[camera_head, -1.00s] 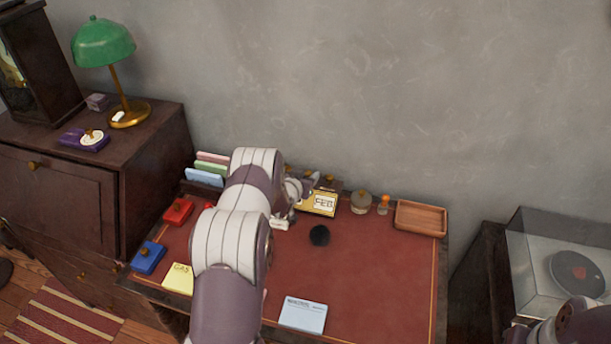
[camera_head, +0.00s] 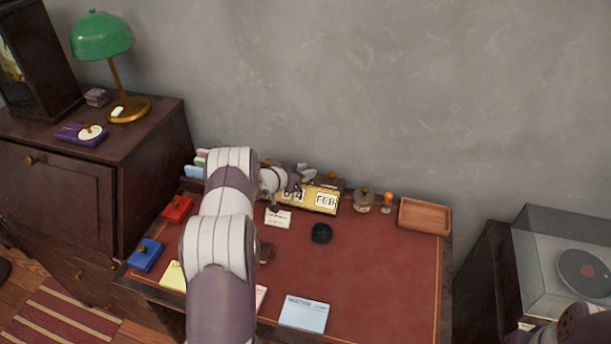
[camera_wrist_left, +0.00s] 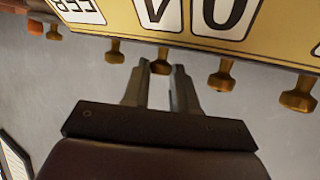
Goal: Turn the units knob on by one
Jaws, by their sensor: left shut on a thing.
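The yellow desk calendar (camera_head: 323,207) stands at the back of the red-topped desk, with a "FEB" card and a "4" card visible. My left arm hides part of it. My left gripper (camera_head: 294,186) is at its upper edge. In the left wrist view, the calendar (camera_wrist_left: 285,50) appears upside down, with a row of brass knobs along its edge. The left gripper (camera_wrist_left: 162,68) is shut on the units knob (camera_wrist_left: 162,54), which lines up with the digit card next to "FEB". Its fingertips are on either side of the knob.
A round black object (camera_head: 321,233) lies in front of the calendar. A glass jar (camera_head: 364,202), an orange-topped stamp (camera_head: 387,201) and a wooden tray (camera_head: 424,216) stand to its right. Neighbouring knobs (camera_wrist_left: 222,76) sit close to the fingers. The desk's right front is clear.

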